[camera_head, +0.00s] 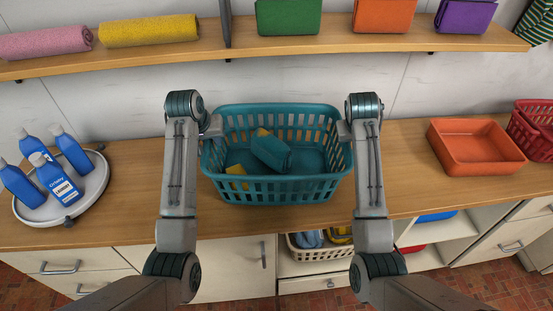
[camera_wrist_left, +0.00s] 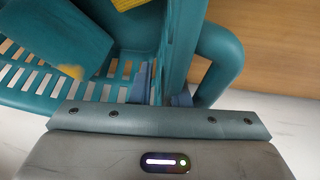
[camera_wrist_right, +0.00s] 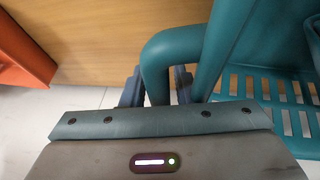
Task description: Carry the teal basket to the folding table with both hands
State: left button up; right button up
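The teal basket (camera_head: 277,192) is upright over the wooden counter, in the middle of the head view. It holds a teal folded cloth (camera_head: 270,150) and a yellow item (camera_head: 237,171). My left gripper (camera_head: 214,128) is at the basket's left side; in the left wrist view its fingers (camera_wrist_left: 163,90) are close together on the rim, beside the handle loop (camera_wrist_left: 225,60). No folding table shows.
On the left, a round white tray (camera_head: 72,210) holds several blue bottles (camera_head: 61,184). On the right are an orange tub (camera_head: 478,146) and a red basket (camera_head: 536,127). A shelf (camera_head: 334,41) with rolled and folded towels runs above. Cabinets and a white basket (camera_head: 318,253) lie below.

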pick_arm(q)
jog(key=shift+c, duration=1.4)
pick_arm(e)
jog(key=c, duration=0.3)
pick_arm(q)
grip_shut()
pick_arm(e)
grip_shut()
pick_arm(q)
jog(key=shift+r, duration=0.25)
pick_arm(e)
jog(key=shift+w+r, duration=0.1)
jog(key=shift+r, duration=0.15)
